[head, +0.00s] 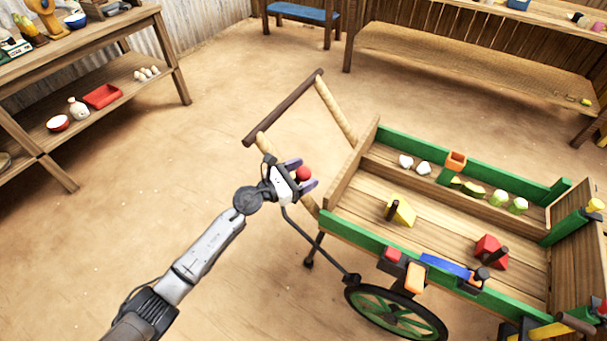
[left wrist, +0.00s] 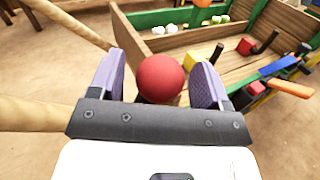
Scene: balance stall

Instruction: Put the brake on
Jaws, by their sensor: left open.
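A red ball knob (head: 303,173) is at the upper end of what looks like the brake lever (head: 318,246), a dark rod running down to the cart's near wheel (head: 397,315). My left gripper (head: 300,176) is open, with its two purple-padded fingers on either side of the knob. In the left wrist view the red knob (left wrist: 160,78) sits between the fingers, with a visible gap at least on the right. The lever below the knob is hidden there. My right gripper is not in view.
The wooden cart (head: 350,232) with green rails holds several coloured blocks and pale lumps. Its push handle (head: 284,108) rises behind my left gripper. A shelf table (head: 135,85) stands at left. The dirt floor between is clear.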

